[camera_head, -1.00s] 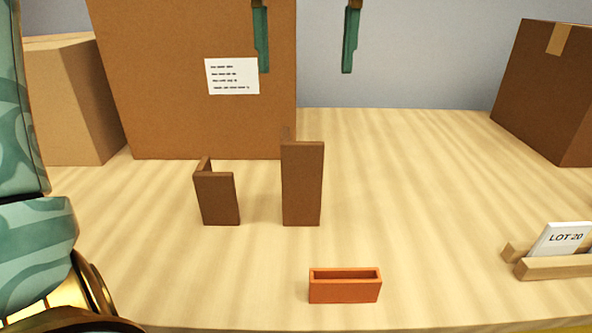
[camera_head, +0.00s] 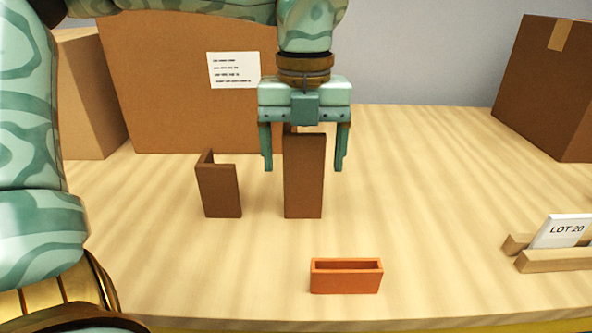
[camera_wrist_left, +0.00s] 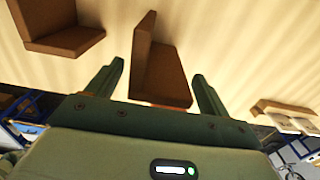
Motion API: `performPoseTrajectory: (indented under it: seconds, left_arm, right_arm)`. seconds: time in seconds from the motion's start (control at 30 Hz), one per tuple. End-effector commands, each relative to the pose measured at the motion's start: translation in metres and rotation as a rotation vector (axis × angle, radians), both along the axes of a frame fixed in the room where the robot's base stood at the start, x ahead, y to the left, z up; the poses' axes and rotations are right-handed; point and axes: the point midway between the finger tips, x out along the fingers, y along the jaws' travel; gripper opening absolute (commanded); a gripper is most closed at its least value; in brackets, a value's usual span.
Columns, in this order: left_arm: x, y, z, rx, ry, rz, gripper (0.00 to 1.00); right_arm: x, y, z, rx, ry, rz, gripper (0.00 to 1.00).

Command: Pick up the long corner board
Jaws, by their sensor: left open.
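The long corner board (camera_head: 304,178) is a brown L-shaped piece standing upright in the middle of the table. A shorter brown corner board (camera_head: 219,190) stands to its left. My left gripper (camera_head: 305,166) is open, its fingers pointing down on either side of the long board's upper part. In the left wrist view the long board (camera_wrist_left: 160,78) shows between the two open fingertips (camera_wrist_left: 160,70), with gaps on both sides. The short board (camera_wrist_left: 62,40) is at upper left there. My right gripper is not in view.
An orange open-topped box (camera_head: 346,277) stands in front of the long board. Large cardboard boxes (camera_head: 180,110) stand behind and at the far right (camera_head: 545,95). The table's right middle is clear.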

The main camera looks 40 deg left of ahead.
Motion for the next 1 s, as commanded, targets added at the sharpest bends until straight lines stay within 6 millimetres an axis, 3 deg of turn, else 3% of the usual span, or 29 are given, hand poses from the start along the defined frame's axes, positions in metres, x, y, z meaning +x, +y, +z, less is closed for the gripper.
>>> performPoseTrajectory:
  seconds: [0.13,0.3,0.33,0.67,1.0]
  left_arm:
    - [0.000,0.000,0.000,0.001,-0.001,0.000,0.80]
    - [0.000,0.000,0.000,0.001,-0.001,0.000,0.33]
    - [0.000,0.000,0.000,0.001,-0.001,0.000,0.30]
    - [0.001,0.000,0.006,0.003,-0.002,0.000,0.30]
    - [0.001,0.000,0.077,0.005,-0.004,0.001,0.30]
  right_arm:
    - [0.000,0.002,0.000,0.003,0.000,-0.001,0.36]
    - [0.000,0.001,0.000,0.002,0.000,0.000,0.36]
    - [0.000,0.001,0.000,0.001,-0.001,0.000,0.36]
    - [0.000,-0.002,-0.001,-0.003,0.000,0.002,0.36]
    - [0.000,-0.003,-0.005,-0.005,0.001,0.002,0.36]
